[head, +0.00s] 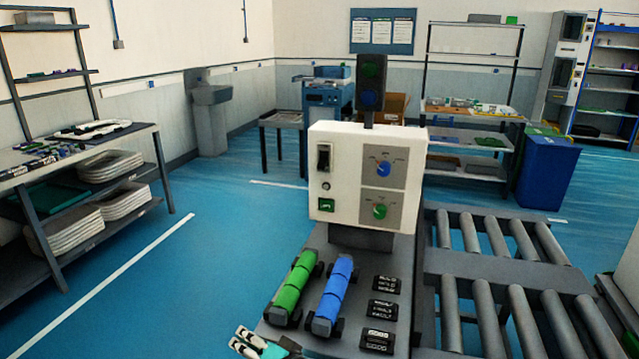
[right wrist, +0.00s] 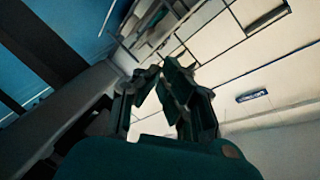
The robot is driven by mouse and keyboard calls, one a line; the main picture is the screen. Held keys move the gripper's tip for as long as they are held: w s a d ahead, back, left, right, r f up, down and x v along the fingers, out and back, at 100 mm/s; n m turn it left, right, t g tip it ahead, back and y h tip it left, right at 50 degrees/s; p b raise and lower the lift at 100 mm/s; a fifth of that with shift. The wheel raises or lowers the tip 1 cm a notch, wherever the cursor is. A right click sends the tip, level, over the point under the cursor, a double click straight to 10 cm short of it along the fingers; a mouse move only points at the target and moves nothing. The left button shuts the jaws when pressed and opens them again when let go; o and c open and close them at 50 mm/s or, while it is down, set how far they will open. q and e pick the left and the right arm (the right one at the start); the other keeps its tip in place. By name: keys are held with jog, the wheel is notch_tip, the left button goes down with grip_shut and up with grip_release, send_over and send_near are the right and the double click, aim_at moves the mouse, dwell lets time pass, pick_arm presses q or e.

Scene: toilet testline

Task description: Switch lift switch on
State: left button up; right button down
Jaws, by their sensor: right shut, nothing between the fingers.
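A white control box (head: 366,177) stands upright at the back of a grey bench top in the head view. Its left side has a black rocker switch (head: 323,158), a small round button (head: 326,186) and a green switch (head: 326,205). On its right are a blue knob (head: 383,169) and a green knob (head: 380,211). The labels are too small to read, so I cannot tell which one is the lift switch. My right gripper (head: 245,341) is at the bottom edge, below and left of the box, apart from it. It is shut and empty; its fingers also show in the right wrist view (right wrist: 168,82).
A dark signal light (head: 371,85) rises behind the box. A roller conveyor (head: 500,240) runs on the right.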

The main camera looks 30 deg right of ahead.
jog(key=w+d+r+m+t+h, duration=0.4)
jog(key=w+d+r+m, duration=0.1)
jog(key=r+m, duration=0.25)
jog(key=w+d+r+m+t+h, duration=0.35)
jog(key=r+m, duration=0.25)
jog(key=r, duration=0.2)
jog(key=w+d+r+m+g+h, duration=0.2)
jog(key=d+m+g+h, duration=0.3)
jog(key=m, duration=0.7)
jog(key=w+d+r+m+g+h, duration=0.2)
jog(key=d+m+g+h, duration=0.3)
jog(key=d+m+h, duration=0.3)
jog(key=d+m, duration=0.1)
jog(key=m, duration=0.3)
jog(key=shift+w+d+r, duration=0.15)
jog(key=shift+d, duration=0.25)
